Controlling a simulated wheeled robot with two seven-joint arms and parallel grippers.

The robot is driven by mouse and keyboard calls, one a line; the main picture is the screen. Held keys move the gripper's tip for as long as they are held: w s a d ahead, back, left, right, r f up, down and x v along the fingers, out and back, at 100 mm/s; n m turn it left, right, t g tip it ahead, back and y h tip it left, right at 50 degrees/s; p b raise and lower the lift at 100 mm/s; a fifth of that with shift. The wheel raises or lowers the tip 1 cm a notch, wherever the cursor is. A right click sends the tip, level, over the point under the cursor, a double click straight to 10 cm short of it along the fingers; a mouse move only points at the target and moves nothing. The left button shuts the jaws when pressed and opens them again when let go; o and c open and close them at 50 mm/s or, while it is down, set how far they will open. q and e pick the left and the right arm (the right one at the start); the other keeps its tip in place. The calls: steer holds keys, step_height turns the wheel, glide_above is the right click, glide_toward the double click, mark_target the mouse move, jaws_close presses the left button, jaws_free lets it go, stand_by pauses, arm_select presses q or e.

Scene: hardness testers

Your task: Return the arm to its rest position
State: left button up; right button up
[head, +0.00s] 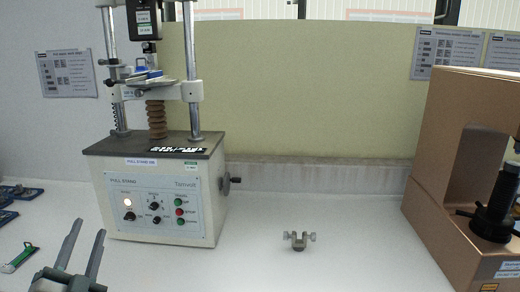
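My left gripper (89,228) shows at the bottom left of the head view. Its two grey fingers point up and away, spread apart with nothing between them. My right gripper is outside the view.
The pull stand (155,204) with its metal columns stands at the left back. A small metal clamp (299,241) lies mid-table. A copper-coloured tester (445,150) fills the right. A green-and-white tool (20,257) and blue pieces (24,193) are at far left. The white table is clear around the clamp.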

arm_select(q)
steer(key=s+d+f+n+g, duration=0.25)
steer(key=s+f+g, duration=0.25)
steer(key=f, duration=0.8)
steer(key=s+d+f+n+g, duration=0.1)
steer(key=s+f+n+g, duration=0.3)
steer(key=f, duration=0.8)
steer(key=s+d+f+g+h, duration=0.2)
steer(key=s+d+f+g, duration=0.4)
steer(key=s, duration=0.6)
steer(key=s+d+f+g+h, duration=0.25)
steer(key=s+d+f, duration=0.35)
steer(key=s+f, duration=0.4)
steer(key=d+f+t, duration=0.1)
steer(key=d+f, duration=0.1)
steer(key=f, duration=1.4)
steer(key=d+f, duration=0.2)
steer(key=f, duration=1.5)
steer(key=shift+w+t, duration=0.35)
steer(key=shift+w, duration=0.1)
steer(key=shift+d, duration=0.1)
steer(key=shift+c, duration=0.6)
